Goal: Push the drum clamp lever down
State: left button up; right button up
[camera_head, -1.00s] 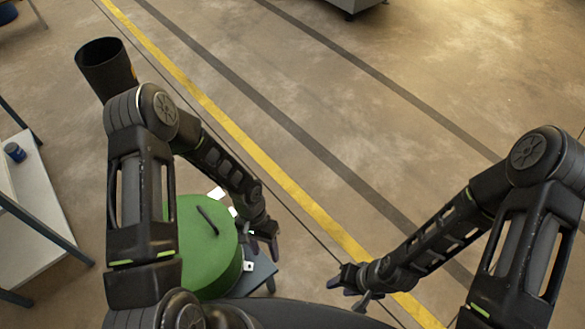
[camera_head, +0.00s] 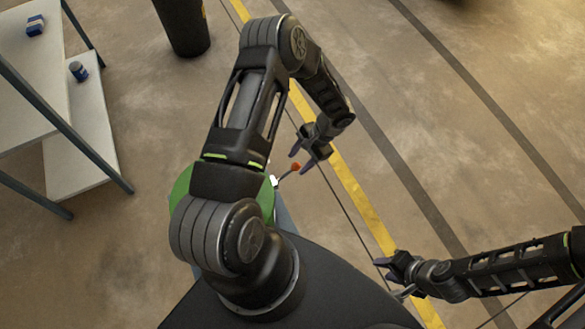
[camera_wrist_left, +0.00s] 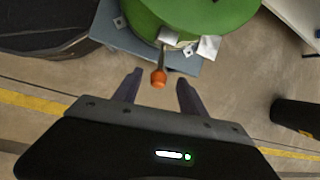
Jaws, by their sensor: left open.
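The drum clamp lever (camera_head: 295,167) is a thin rod with an orange-red knob, sticking out from the side of the green drum (camera_head: 182,192). My left gripper (camera_head: 303,157) is open, right by the knob. In the left wrist view, the lever's knob (camera_wrist_left: 158,78) lies between and a little beyond the two dark fingertips of my left gripper (camera_wrist_left: 158,80), which do not grip it. The green drum (camera_wrist_left: 195,12) is at the top there. In the head view my left arm hides most of the drum. My right gripper (camera_head: 391,276) is at the lower right, away from the drum.
The drum stands on a blue-grey base (camera_wrist_left: 125,42) with white brackets. A white shelf table (camera_head: 75,140) stands at the left with small blue items. A black bin (camera_head: 183,25) is at the top. The floor to the right with a yellow line (camera_head: 350,185) is clear.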

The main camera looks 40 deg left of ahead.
aim_at(295, 165)
pick_arm(q)
jog(key=x, duration=0.6)
jog(key=shift+s+f+p, duration=0.1)
jog(key=shift+f+p, duration=0.05)
jog(key=shift+p, duration=0.15)
grip_shut()
jog(key=shift+a, duration=0.1)
dwell(1.0)
